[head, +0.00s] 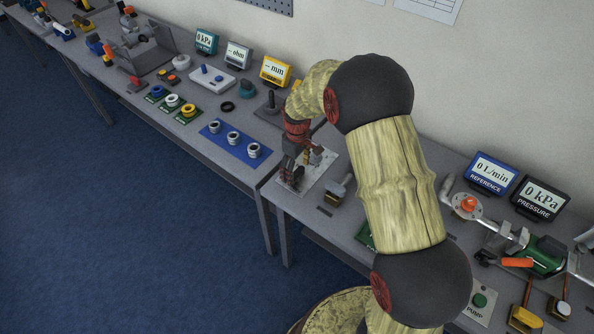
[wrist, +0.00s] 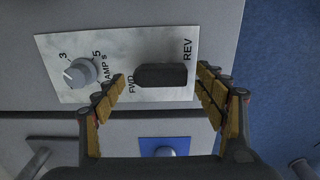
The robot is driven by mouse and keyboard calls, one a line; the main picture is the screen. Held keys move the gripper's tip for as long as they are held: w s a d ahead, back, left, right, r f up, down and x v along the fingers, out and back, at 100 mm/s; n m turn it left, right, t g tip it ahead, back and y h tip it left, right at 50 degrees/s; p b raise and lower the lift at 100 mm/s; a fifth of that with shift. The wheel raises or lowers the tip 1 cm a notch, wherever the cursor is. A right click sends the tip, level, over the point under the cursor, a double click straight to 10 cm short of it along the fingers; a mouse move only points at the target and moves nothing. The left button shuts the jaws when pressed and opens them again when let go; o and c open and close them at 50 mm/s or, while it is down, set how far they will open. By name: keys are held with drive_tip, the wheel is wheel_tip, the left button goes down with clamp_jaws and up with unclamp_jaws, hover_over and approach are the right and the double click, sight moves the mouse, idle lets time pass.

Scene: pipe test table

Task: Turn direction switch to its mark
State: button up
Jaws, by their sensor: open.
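In the wrist view the direction switch (wrist: 160,77) is a black elongated knob on a pale panel (wrist: 107,92), lying lengthwise between the FWD and REV labels. My gripper (wrist: 162,84) is open, one finger on the FWD side and one on the REV side, with gaps to the knob. Whether the fingertips reach down to knob height is unclear. In the head view my gripper (head: 294,170) is over the panel (head: 322,172) and hides the switch. I cannot make out a separate target mark.
A grey AMPS dial (wrist: 80,72) sits on the same panel, left of the switch in the wrist view. A blue mat (head: 222,143) with several fittings lies left in the head view.

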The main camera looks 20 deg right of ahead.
sight(297, 172)
wheel_tip(297, 172, up, 11)
idle(0.4)
idle(0.4)
drive_tip(key=s+r+m+t, duration=0.2)
drive_tip(key=s+r, duration=0.4)
drive_tip(key=s, duration=0.4)
drive_tip(key=s+r+m+t, duration=0.1)
drive_tip(key=s+r+m, duration=0.2)
drive_tip(key=s+r, duration=0.3)
drive_tip(key=s+r+m+t, duration=0.2)
drive_tip(key=s+r, duration=0.5)
drive_tip(key=s, duration=0.7)
drive_tip(key=shift+s+t, duration=0.2)
drive_tip(key=shift+t, duration=0.1)
